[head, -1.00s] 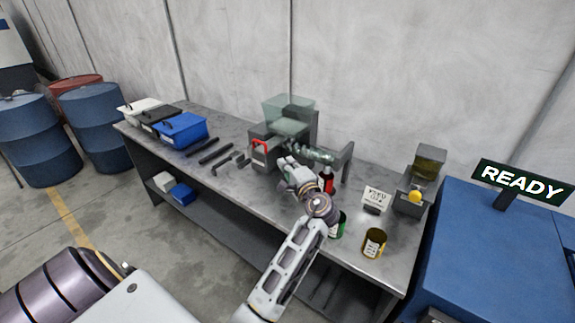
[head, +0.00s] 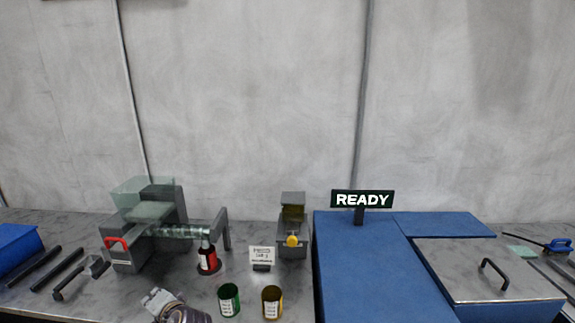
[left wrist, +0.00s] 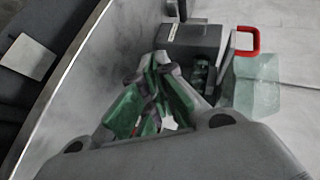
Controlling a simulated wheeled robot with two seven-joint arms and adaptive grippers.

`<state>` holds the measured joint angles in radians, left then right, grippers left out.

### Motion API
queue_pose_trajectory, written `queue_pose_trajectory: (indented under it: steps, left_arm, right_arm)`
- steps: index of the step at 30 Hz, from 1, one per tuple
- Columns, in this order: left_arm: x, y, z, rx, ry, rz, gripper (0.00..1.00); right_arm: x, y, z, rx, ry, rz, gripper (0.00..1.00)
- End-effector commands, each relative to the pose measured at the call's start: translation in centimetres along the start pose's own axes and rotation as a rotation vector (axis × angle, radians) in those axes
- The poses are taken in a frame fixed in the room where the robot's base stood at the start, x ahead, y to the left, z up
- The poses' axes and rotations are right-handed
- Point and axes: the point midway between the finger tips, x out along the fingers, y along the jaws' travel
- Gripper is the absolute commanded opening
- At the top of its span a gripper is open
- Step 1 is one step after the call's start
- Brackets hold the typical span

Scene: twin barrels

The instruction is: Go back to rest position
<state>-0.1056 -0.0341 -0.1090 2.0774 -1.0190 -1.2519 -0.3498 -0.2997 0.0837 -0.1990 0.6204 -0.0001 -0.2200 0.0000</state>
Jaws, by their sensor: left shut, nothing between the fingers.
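My left gripper (head: 160,298) shows at the bottom edge of the head view, in front of the bench machine and to the left of the green can. In the left wrist view its fingers (left wrist: 156,68) are drawn together with nothing between them. That view also shows the grey machine body (left wrist: 193,38) with its red handle beyond the fingers. Most of my left arm is below the head picture. My right gripper is in neither view.
The grey machine (head: 150,215) stands behind my gripper, with a red bottle (head: 207,258) beside it. A green can (head: 229,300) and a yellow can (head: 272,302) stand near the front. Blue cabinets (head: 365,270) with a READY sign (head: 362,199) are at right.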

Motion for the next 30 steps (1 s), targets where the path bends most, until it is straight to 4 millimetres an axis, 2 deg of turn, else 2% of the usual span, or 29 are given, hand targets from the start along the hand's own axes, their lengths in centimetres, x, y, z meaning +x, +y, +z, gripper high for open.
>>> queue_pose_trajectory:
  steps: [8,18,24,30]
  left_arm:
    - [-2.1,5.6,3.9,-0.124,-0.011,0.246,0.00]
    - [-7.1,11.6,7.8,-0.245,-0.051,0.559,0.00]
    - [-11.1,14.4,9.9,-0.296,-0.088,0.742,0.00]
    - [-13.9,15.8,11.1,-0.323,-0.115,0.861,0.00]
  right_arm:
    - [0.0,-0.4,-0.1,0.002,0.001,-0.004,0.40]
    - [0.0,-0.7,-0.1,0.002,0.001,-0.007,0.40]
    - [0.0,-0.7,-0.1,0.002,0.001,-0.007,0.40]
    - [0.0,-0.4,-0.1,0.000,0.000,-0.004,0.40]
